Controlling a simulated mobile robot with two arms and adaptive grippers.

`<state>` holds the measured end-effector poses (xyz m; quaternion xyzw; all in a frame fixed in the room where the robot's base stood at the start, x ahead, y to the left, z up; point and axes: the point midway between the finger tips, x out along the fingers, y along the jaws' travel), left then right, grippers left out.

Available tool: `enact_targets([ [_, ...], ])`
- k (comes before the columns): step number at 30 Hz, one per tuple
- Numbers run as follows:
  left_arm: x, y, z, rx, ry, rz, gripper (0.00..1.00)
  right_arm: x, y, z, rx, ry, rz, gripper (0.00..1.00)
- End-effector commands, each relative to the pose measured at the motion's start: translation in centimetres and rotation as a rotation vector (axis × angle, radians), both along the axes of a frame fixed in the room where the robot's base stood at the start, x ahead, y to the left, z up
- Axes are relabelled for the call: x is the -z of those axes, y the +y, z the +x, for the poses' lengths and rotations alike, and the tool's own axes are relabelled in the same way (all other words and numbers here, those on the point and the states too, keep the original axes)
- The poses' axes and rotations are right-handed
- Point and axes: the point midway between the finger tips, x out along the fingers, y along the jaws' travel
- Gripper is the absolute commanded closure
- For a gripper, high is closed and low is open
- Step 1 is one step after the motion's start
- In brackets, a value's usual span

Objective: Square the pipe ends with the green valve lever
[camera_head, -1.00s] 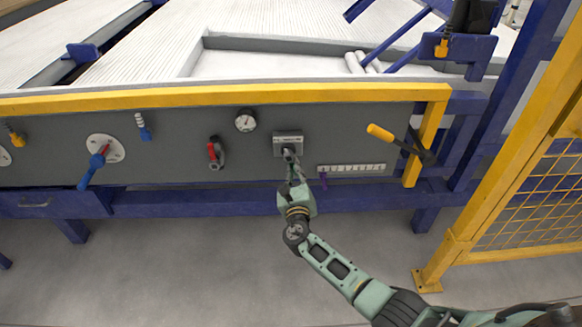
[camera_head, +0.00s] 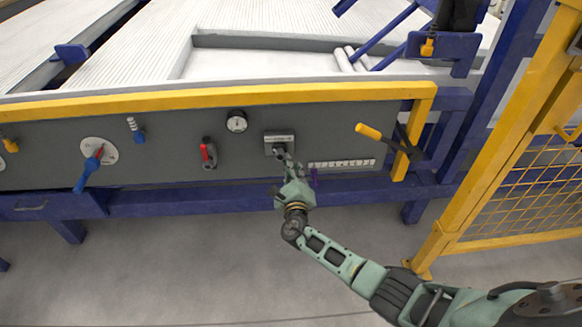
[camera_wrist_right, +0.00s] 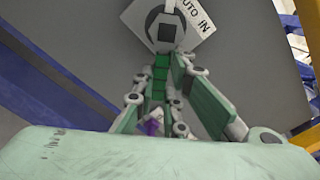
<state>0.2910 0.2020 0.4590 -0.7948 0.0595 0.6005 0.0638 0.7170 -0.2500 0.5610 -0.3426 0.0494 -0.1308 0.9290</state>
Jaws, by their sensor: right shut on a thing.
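My right gripper (camera_head: 281,154) reaches up to the grey valve plate (camera_head: 279,136) on the front panel. The right wrist view shows its fingers (camera_wrist_right: 161,78) shut on the green valve lever (camera_wrist_right: 160,71), which hangs from a dark hub on a tilted plate marked "AUTO IN". In the head view the fingers hide the lever. White pipes (camera_head: 350,58) lie in the tray behind the panel, with their near ends close to its right side. My left gripper is out of both views.
The panel (camera_head: 240,170) also holds a red-handled valve (camera_head: 208,153), a blue lever (camera_head: 87,174), a gauge (camera_head: 236,121) and a yellow-handled lever (camera_head: 369,131). A yellow mesh fence (camera_head: 520,200) stands at right. The floor in front is clear.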

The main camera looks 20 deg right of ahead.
Motion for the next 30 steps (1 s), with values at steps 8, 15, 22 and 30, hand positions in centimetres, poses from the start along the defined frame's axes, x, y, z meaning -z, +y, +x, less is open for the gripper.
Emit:
enact_targets([
  [8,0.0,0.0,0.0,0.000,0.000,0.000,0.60,0.0,0.1,0.0,-0.005,0.002,-0.015,0.83],
  [15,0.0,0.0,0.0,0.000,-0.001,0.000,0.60,0.0,0.1,0.0,-0.003,0.001,-0.009,0.70],
  [22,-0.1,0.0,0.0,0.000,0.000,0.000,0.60,0.0,0.1,-0.1,-0.001,0.000,-0.007,0.70],
  [30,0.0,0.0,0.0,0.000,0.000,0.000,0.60,0.2,0.8,-3.0,-0.002,0.003,-0.004,0.70],
])
